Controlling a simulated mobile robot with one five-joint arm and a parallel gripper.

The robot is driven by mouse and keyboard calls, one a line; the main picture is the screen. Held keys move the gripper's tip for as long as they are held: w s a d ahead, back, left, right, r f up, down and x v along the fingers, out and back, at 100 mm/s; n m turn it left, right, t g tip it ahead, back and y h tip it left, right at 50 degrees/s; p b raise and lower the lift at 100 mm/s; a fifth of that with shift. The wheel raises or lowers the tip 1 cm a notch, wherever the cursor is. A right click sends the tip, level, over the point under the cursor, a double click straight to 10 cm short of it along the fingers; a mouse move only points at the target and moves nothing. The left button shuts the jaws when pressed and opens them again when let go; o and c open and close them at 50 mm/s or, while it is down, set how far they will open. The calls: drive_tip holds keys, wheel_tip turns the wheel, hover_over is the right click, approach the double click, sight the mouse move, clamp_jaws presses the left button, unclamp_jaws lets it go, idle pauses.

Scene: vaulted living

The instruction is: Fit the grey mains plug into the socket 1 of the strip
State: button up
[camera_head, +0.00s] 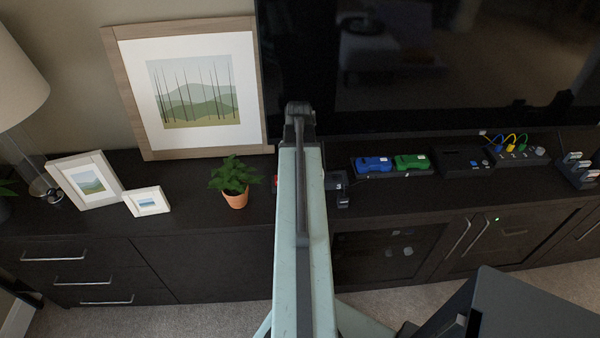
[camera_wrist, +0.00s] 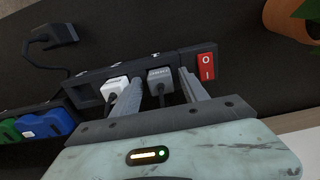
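The grey mains plug (camera_wrist: 161,81) is in the wrist view, at the dark socket strip (camera_wrist: 88,94) beside its red switch (camera_wrist: 206,67). A cable runs down from it. My gripper (camera_wrist: 161,74) has a finger on each side of the plug, with narrow gaps visible, so it looks open. The plug appears upright at the switch-end socket; I cannot tell how deep it sits. A white plug (camera_wrist: 115,88) is just left of the left finger. In the head view my arm hides most of the strip and the gripper; only the red switch (camera_head: 276,181) shows.
A loose black plug (camera_wrist: 52,38) lies apart from the strip. Blue (camera_head: 374,164) and green (camera_head: 411,161) devices sit right of my arm in the head view. A potted plant (camera_head: 234,180) stands left of the strip. The television (camera_head: 440,60) is behind.

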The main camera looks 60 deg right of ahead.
drive_tip(key=shift+r, duration=0.1)
wheel_tip(320, 180, up, 12)
drive_tip(key=p, duration=1.2)
drive_tip(key=w+a+n, duration=0.3)
drive_tip(key=w+a, duration=0.6)
drive_tip(key=a, duration=0.3)
drive_tip(key=w+a+n, duration=0.3)
drive_tip(key=w+a, duration=0.6)
drive_tip(key=a, duration=0.3)
drive_tip(key=w+a+n, duration=0.1)
drive_tip(key=a+n, duration=0.1)
drive_tip(key=a, duration=1.1)
drive_tip(key=w+a+n, duration=0.2)
drive_tip(key=a, duration=1.1)
drive_tip(key=shift+w+n, duration=0.25)
drive_tip(key=shift+n, duration=0.15)
